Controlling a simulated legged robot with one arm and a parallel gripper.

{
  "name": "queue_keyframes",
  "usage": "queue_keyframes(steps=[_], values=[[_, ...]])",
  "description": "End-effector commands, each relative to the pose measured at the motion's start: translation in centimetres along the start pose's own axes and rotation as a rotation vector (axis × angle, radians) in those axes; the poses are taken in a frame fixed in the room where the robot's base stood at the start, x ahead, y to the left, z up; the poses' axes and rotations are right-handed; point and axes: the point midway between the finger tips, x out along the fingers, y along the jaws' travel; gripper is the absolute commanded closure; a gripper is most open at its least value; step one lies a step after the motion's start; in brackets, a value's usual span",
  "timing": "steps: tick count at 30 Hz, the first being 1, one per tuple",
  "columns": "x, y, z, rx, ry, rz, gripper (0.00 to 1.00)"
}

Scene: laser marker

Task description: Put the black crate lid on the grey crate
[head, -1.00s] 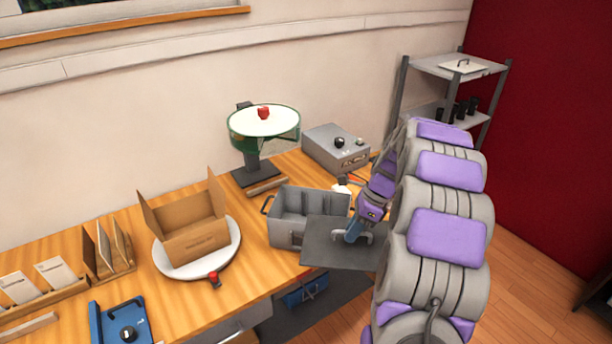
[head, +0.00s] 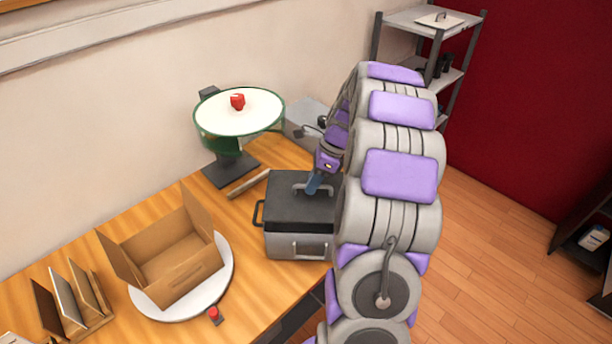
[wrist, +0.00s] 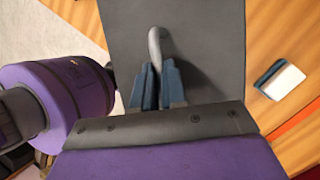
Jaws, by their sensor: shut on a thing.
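The black crate lid (head: 288,212) lies over the top of the grey crate (head: 290,244) on the wooden bench and covers its opening in the head view. The lid looks about level; whether it is fully seated at the right side is hidden by my arm. My gripper (head: 312,186) is shut on the lid's light grey handle. In the wrist view, the blue fingers of my gripper (wrist: 156,88) close around the handle (wrist: 156,45), with the dark lid (wrist: 205,50) filling the middle of the picture.
An open cardboard box (head: 172,255) sits on a white round turntable (head: 226,275) left of the crate. A green-rimmed round device (head: 240,112) stands behind. A grey control box (head: 305,118) is partly behind my arm. Metal shelves (head: 440,75) stand at the back right.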

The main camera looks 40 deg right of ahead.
Motion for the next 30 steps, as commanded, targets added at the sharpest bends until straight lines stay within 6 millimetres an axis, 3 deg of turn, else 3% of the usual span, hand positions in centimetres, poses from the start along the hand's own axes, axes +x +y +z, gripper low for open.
queue_keyframes(steps=[30], values=[[3.7, -0.9, -1.4, -0.001, 0.001, 0.0, 1.0]])
